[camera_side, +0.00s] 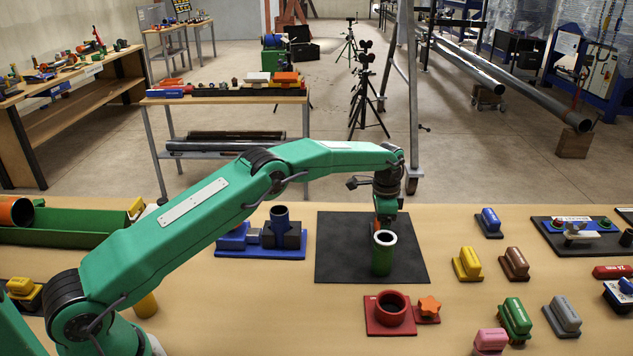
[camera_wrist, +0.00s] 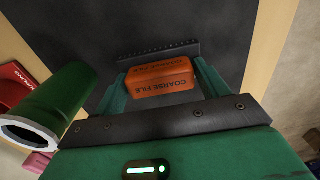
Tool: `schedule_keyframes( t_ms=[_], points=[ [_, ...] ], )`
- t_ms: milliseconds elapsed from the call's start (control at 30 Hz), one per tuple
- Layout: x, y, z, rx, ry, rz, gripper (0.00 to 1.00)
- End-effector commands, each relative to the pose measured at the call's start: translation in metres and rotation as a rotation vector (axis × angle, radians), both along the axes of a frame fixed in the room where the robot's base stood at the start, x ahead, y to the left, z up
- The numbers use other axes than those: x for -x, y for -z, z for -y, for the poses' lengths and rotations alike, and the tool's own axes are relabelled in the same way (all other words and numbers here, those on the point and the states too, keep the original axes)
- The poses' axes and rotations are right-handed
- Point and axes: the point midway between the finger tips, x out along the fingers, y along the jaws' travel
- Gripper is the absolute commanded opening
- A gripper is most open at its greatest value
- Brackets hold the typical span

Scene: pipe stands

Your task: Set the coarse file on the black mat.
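The coarse file is an orange block (camera_wrist: 163,77) with dark "COARSE FILE" lettering, seen in the wrist view. My gripper (camera_side: 386,207) is over the black mat (camera_side: 340,258), pointing down, with its lower end partly hidden behind the green pipe. In the wrist view its two green fingers close in on both sides of the file and appear to touch it. The mat (camera_wrist: 225,25) lies beneath the file. I cannot tell whether the file touches the mat or hangs just above it.
An upright green pipe (camera_side: 382,258) stands in front of my gripper, close by; it also shows in the wrist view (camera_wrist: 48,110). A red stand (camera_side: 391,312) is in front of the mat, a blue stand (camera_side: 262,240) left. Several coloured blocks sit at the right.

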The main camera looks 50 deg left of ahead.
Motion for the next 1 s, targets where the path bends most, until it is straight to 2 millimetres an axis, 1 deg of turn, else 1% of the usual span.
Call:
schedule_keyframes(
  t_ms=[367,400,467,500,533,800,1000],
  points=[
    [0.0002,0.0004,-0.0001,0.000,0.000,-0.001,0.73],
    [0.0003,0.0005,0.0000,0.000,0.000,-0.001,0.77],
    [0.0003,0.0005,0.0000,0.000,0.000,-0.001,0.89],
    [0.0003,0.0005,0.0000,0.000,0.000,-0.001,0.97],
    [0.0003,0.0005,0.0000,0.000,0.000,-0.001,0.99],
    [0.0007,0.0013,0.0000,0.000,0.000,-0.003,0.99],
    [0.0003,-0.0034,0.0000,0.000,0.000,-0.001,0.99]
  ],
)
